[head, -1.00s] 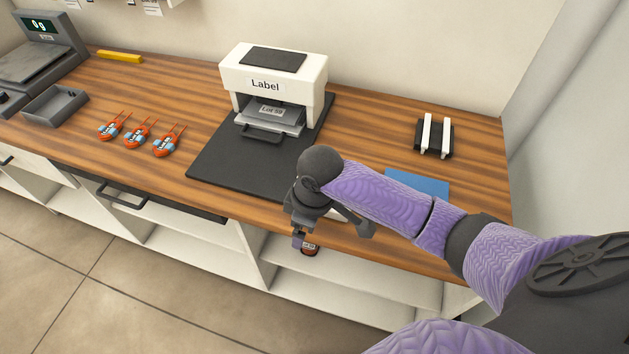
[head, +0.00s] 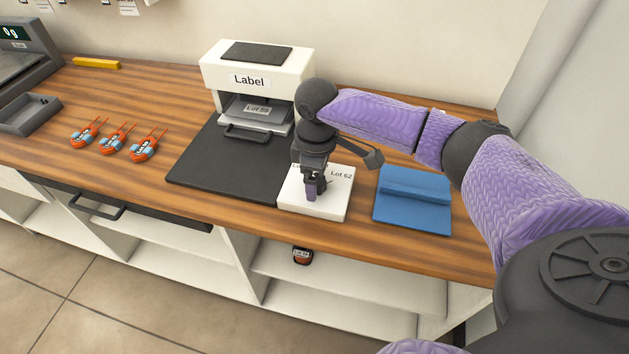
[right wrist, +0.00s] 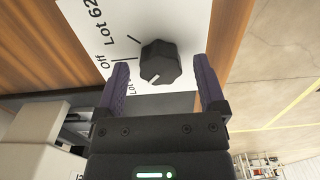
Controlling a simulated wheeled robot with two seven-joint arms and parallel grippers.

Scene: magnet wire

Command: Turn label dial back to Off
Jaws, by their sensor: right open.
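The white dial box (head: 327,208) sits on the bench, right of the black mat. Its black label dial (right wrist: 160,62) shows in the right wrist view, with printed marks "Off" (right wrist: 100,63) and "Lot 62" (right wrist: 98,28) beside it. The dial's white pointer line slants to the lower left, off the Off tick and on the side away from Lot 62. My right gripper (head: 313,188) is over the box and hides the dial in the head view. In the right wrist view its open fingers (right wrist: 162,75) are on either side of the dial, with gaps. My left gripper is out of view.
The white Label press (head: 255,75) stands behind on the black mat (head: 205,168). Several orange-red items (head: 113,140) lie left. A small dark red item (head: 302,256) is on the shelf below.

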